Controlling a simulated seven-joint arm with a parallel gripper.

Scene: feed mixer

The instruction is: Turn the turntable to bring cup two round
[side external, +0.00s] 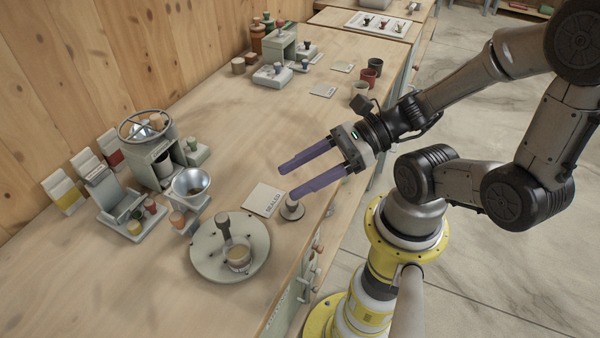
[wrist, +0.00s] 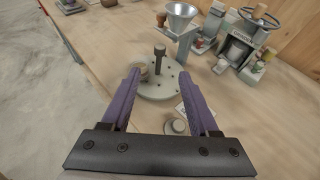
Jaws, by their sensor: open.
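The turntable (side external: 206,262) is a round pale grey-green disc near the bench's front edge. A dark upright handle (side external: 224,228) rises from it, and one small tan-filled cup (side external: 238,261) sits on it; I cannot read a number on the cup. My gripper (side external: 288,181) has long purple fingers spread apart with nothing between them. It hangs above the bench, up and right of the turntable and apart from it. In the wrist view the turntable (wrist: 165,90) and its handle (wrist: 160,52) show beyond the fingertips (wrist: 160,73).
A small round knobbed piece (side external: 291,208) and a printed card (side external: 263,200) lie between gripper and turntable. A metal funnel (side external: 190,182) on a stand and a wheel-topped machine (side external: 150,160) stand behind the turntable. Several cups (side external: 368,76) stand further back. The mid-bench is clear.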

